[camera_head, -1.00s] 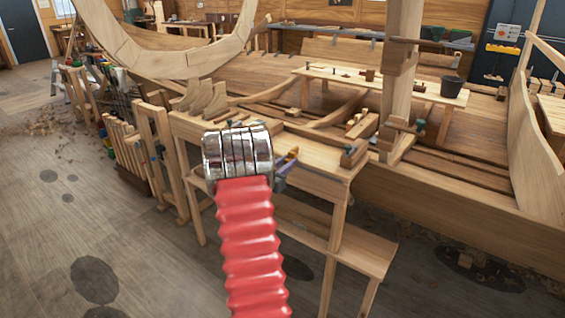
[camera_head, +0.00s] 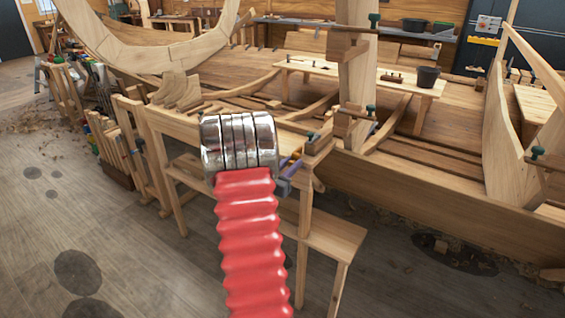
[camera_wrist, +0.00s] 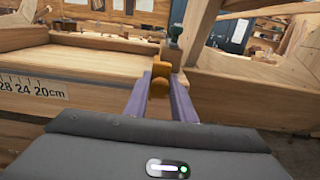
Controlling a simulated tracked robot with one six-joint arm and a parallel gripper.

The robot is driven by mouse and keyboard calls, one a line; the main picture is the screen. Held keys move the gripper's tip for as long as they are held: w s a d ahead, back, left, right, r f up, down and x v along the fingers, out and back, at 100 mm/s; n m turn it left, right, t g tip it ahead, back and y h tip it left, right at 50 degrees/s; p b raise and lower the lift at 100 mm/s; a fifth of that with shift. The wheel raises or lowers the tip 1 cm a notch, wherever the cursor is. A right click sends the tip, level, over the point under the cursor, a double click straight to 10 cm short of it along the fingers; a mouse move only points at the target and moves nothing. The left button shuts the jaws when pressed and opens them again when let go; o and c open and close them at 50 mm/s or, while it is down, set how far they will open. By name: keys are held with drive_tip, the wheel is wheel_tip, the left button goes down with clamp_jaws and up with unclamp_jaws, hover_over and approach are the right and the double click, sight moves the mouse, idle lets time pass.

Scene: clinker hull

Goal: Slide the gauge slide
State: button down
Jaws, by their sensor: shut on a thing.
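My gripper (camera_wrist: 160,93) points forward in the wrist view, its two purple fingers shut on a small orange-brown knob (camera_wrist: 159,84), which I take to be the gauge slide. The knob sits at the right end of the wooden bench edge. A pale scale strip (camera_wrist: 34,88) marked 28, 24, 20 cm runs along that edge, to the left of my fingers. In the head view my gripper (camera_head: 289,170) is at the bench's right front corner, partly behind my red arm sleeve.
The wooden bench (camera_head: 180,125) stands beside the hull planking (camera_head: 430,190). A wooden post with clamps (camera_head: 356,85) rises just beyond the bench's right end. A plank table with a black bucket (camera_head: 428,77) is farther back. Open floor (camera_head: 130,240) lies at front left.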

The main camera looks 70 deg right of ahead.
drive_tip(key=shift+s, duration=0.95)
drive_tip(key=c, duration=1.6)
unclamp_jaws()
drive_tip(key=shift+o, duration=0.2)
drive_tip(key=shift+w+a, duration=0.1)
drive_tip(key=shift+a, duration=0.05)
drive_tip(key=w+a, duration=0.2)
drive_tip(key=a, duration=1.1)
drive_tip(key=shift+a, duration=0.25)
drive_tip(key=shift+w+f, duration=0.1)
